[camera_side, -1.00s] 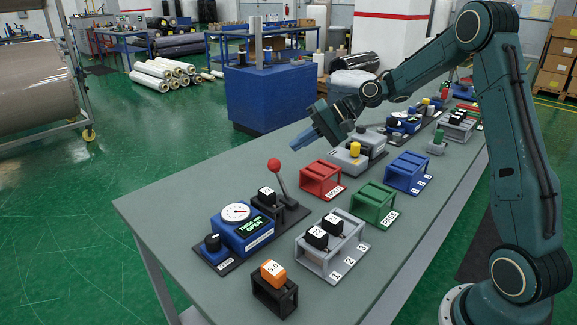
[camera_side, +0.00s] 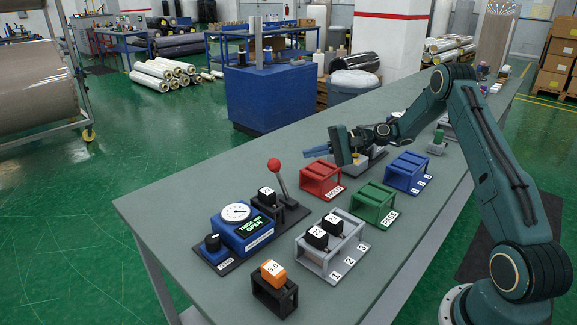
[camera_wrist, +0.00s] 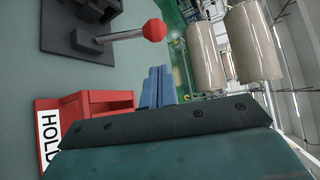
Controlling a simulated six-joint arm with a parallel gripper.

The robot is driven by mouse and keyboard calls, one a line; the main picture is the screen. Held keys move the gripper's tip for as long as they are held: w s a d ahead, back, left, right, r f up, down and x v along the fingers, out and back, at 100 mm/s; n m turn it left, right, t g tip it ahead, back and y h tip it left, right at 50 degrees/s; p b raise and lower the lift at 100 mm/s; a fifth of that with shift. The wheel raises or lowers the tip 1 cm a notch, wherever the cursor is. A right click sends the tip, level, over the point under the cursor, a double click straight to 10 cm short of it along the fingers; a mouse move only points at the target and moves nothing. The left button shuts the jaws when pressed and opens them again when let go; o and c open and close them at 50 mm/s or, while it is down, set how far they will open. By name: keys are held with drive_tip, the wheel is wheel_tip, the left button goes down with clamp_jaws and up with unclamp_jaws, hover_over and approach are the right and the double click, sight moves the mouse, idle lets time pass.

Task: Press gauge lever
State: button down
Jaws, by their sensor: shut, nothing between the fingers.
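The gauge (camera_side: 240,228) is a blue box with a round white dial and a lit screen that reads OPEN. Its lever (camera_side: 281,180) stands tilted, with a red ball on top. In the wrist view the lever's red ball (camera_wrist: 155,29) and grey rod show at the top. A black block with a white label (camera_side: 267,194) sits between the gauge box and the lever. My gripper (camera_side: 339,148) is above the table, to the right of the lever and apart from it. Its blue fingers (camera_wrist: 157,87) are shut and empty.
A red HOLD rack (camera_side: 320,178) stands between lever and gripper; it also shows in the wrist view (camera_wrist: 95,105). Green (camera_side: 372,204) and blue (camera_side: 407,172) racks are to the right. A grey numbered rack (camera_side: 333,245) holds dark blocks. An orange block (camera_side: 273,269) sits in a black holder.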

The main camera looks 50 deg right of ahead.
drive_tip(key=shift+a, duration=0.1)
idle(0.3)
drive_tip(key=x, duration=1)
drive_tip(key=shift+s+r, duration=0.3)
drive_tip(key=shift+s, duration=0.25)
idle(0.6)
drive_tip(key=s, duration=1.1)
idle(0.4)
idle(0.4)
